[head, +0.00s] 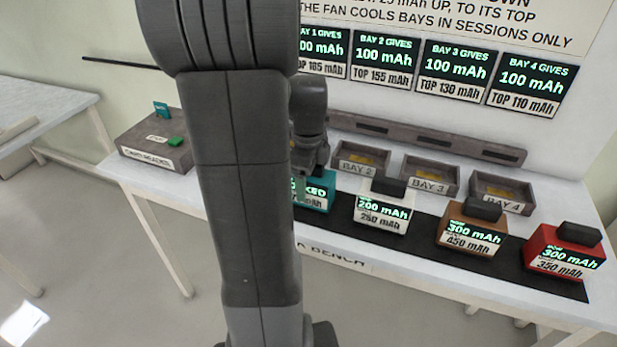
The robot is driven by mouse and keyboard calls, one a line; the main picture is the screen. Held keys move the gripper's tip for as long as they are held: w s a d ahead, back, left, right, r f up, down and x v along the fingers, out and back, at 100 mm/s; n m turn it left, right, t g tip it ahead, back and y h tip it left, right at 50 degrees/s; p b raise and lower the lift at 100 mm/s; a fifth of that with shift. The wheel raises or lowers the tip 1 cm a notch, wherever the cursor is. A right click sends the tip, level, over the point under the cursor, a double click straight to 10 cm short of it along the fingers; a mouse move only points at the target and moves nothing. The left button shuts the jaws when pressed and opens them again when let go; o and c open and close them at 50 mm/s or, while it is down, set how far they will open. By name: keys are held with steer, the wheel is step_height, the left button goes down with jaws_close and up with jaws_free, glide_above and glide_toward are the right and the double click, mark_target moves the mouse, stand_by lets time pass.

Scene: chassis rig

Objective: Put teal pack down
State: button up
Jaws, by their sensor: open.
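The teal pack (321,190) is at the left end of the visible row in the head view, by the black mat (424,236). My arm covers its left part, so its label shows only in part. It appears upright and level with the other packs. My gripper (304,184) is open, pointing down at the top of the teal pack. Its fingers are mostly hidden behind my arm, and I cannot tell whether they touch the pack.
A white pack (383,211), a brown pack (471,234) and a red pack (562,256) stand to the right on the mat. Behind them are trays for bay 2 (345,170), bay 3 (440,187) and bay 4 (486,205). A grey box (140,160) with a green button stands left.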

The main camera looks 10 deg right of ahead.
step_height(320, 180, up, 12)
steer(key=shift+r+p, duration=0.1)
steer(key=shift+p, duration=0.4)
